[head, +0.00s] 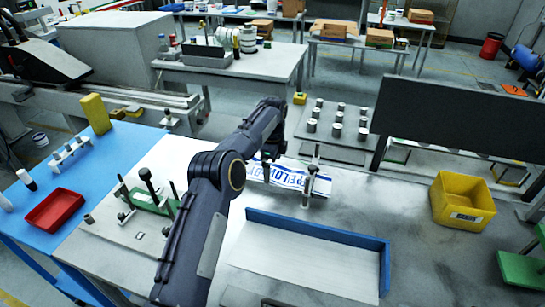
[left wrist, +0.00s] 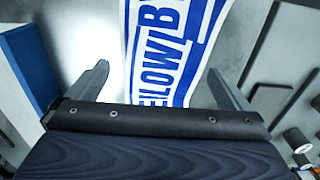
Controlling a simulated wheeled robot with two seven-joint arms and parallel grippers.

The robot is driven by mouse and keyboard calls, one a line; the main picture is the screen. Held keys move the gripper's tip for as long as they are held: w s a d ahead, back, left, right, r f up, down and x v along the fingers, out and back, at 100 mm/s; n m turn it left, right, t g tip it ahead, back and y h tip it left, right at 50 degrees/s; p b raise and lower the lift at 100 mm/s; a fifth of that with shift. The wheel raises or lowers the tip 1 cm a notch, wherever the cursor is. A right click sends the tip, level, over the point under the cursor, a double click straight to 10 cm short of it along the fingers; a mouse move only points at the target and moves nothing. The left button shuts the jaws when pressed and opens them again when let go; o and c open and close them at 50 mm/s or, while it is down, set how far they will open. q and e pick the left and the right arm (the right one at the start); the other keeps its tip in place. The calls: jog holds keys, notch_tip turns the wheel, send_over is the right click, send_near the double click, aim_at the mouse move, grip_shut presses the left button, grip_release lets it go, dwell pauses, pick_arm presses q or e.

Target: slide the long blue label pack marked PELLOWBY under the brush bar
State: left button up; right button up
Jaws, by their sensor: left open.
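The label pack (head: 285,174), white with blue bands and blue PELLOWBY lettering, lies flat on the grey table in the head view. The lettering is upside down there. My right gripper is out of view.
A tray with blue walls (head: 325,233) lies in front of the pack. A grey plate with several metal cylinders (head: 336,131) is behind it. A green fixture with posts (head: 150,200) stands left of my arm. A yellow bin (head: 462,200) stands right, with bare table before it.

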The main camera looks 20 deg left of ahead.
aim_at(273, 175)
pick_arm(q)
jog(key=shift+f+p, duration=0.4)
jog(key=shift+f, duration=1.85)
jog(key=shift+r, duration=0.1)
jog(key=c, duration=1.3)
jog(key=o, duration=1.3)
